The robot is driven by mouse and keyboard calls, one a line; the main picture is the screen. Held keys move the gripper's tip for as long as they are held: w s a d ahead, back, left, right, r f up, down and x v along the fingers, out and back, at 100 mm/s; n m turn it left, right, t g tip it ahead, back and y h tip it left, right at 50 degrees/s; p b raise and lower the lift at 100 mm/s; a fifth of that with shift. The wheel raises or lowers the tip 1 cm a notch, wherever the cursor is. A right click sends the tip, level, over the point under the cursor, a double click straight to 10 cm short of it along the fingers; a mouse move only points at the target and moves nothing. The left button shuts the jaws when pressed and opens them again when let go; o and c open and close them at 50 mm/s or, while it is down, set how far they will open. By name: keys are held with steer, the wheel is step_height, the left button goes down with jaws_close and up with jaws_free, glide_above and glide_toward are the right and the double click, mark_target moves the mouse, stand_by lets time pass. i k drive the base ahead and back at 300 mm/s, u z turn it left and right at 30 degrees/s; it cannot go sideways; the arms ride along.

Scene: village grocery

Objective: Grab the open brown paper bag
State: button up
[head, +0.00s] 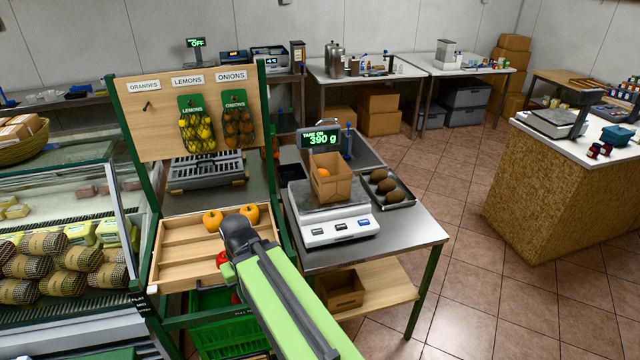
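The open brown paper bag (333,187) stands upright on the platform of the white weighing scale (338,229). Something orange shows at its open top. The scale's display (321,140) reads 390 g. My green arm reaches up from the bottom of the view, and its dark end with my gripper (236,228) is over the wooden crate (180,255), left of the bag and apart from it. The fingers are not clear enough to tell open from shut.
The scale stands on a steel table (420,232) beside a dark tray (402,198) of brown round produce. Orange and red produce lies in the crate. A green-framed sign board (150,100) with hanging net bags rises behind it. Tiled floor (465,200) is free to the right.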

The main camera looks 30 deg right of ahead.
mark_target(335, 187)
steer(key=z, duration=0.05)
steer(key=i, duration=1)
steer(key=u, duration=0.05)
